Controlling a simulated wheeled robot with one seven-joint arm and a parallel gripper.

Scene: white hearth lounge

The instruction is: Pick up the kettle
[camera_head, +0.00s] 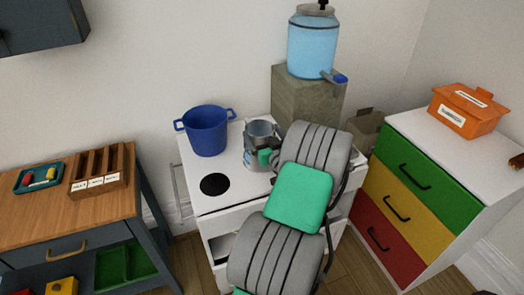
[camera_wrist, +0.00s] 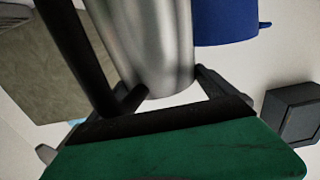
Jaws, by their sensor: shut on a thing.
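The kettle (camera_head: 259,131) is a silver metal vessel at the back right of the white stove top, just right of the blue pot. My arm reaches over the stove from the front, and my gripper (camera_head: 262,157) is at the kettle's near side, shut on it. In the wrist view the kettle's shiny body (camera_wrist: 152,45) stands between the dark fingers of my gripper (camera_wrist: 165,92). A long black bar crosses its left side there. My arm hides part of the kettle in the head view, and I cannot tell whether its base touches the stove.
A blue pot (camera_head: 208,132) stands left of the kettle on the stove (camera_head: 200,203). A stone block (camera_head: 305,98) with a blue water dispenser (camera_head: 312,48) rises behind. A colored drawer cabinet (camera_head: 405,190) stands right, a wooden-topped table (camera_head: 50,225) left.

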